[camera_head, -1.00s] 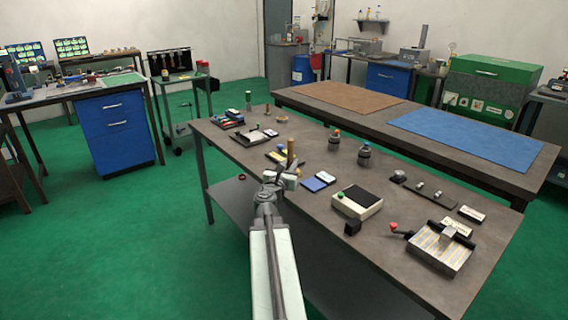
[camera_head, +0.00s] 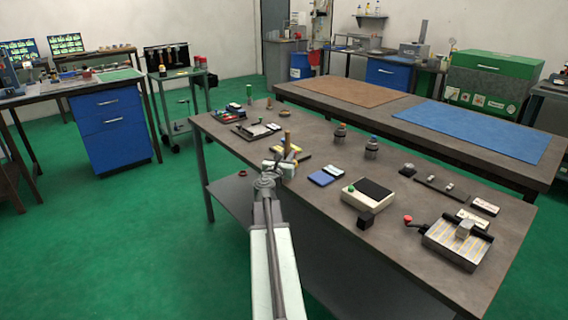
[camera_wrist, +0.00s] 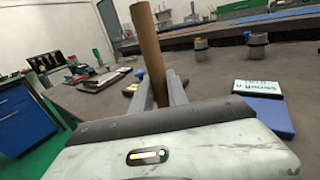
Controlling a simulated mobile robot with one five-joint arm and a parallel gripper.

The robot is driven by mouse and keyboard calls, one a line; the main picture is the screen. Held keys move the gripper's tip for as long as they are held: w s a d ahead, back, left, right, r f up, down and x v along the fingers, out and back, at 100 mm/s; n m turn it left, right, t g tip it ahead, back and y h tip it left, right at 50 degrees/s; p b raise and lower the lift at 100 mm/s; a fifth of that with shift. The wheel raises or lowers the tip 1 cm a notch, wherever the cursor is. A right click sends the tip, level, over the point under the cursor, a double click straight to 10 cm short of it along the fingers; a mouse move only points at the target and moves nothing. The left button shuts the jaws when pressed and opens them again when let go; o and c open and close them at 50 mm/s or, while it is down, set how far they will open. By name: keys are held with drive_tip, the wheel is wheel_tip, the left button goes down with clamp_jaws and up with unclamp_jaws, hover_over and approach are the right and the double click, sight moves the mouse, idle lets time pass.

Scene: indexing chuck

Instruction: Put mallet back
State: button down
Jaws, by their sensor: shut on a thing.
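The mallet shows as an upright brown wooden cylinder (camera_head: 287,138), which I take to be its handle. In the wrist view the same cylinder (camera_wrist: 151,50) rises between my fingers, leaning slightly. My gripper (camera_head: 279,165) is shut on it, over the near left part of the workbench (camera_head: 330,215). The fingers (camera_wrist: 160,92) are on either side of the cylinder in the wrist view. Its lower end is hidden behind my gripper, so I cannot tell whether it touches the bench. No mallet head can be made out.
A blue pad (camera_head: 321,178) lies right of my gripper. Two bottles (camera_head: 371,148) stand behind it. A white box with a black top (camera_head: 367,193) and a machine vise (camera_head: 458,240) are further right. A cart (camera_head: 180,73) with a dark tool rack (camera_head: 165,58) stands back left.

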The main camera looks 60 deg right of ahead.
drive_tip(key=shift+w+a+f, duration=0.2)
drive_tip(key=shift+w+f, duration=0.05)
drive_tip(key=shift+w, duration=0.1)
drive_tip(key=shift+f, duration=0.15)
drive_tip(key=c, duration=1.6)
unclamp_jaws()
drive_tip(key=shift+c, duration=0.2)
drive_tip(key=o, duration=0.3)
drive_tip(key=shift+o, duration=0.2)
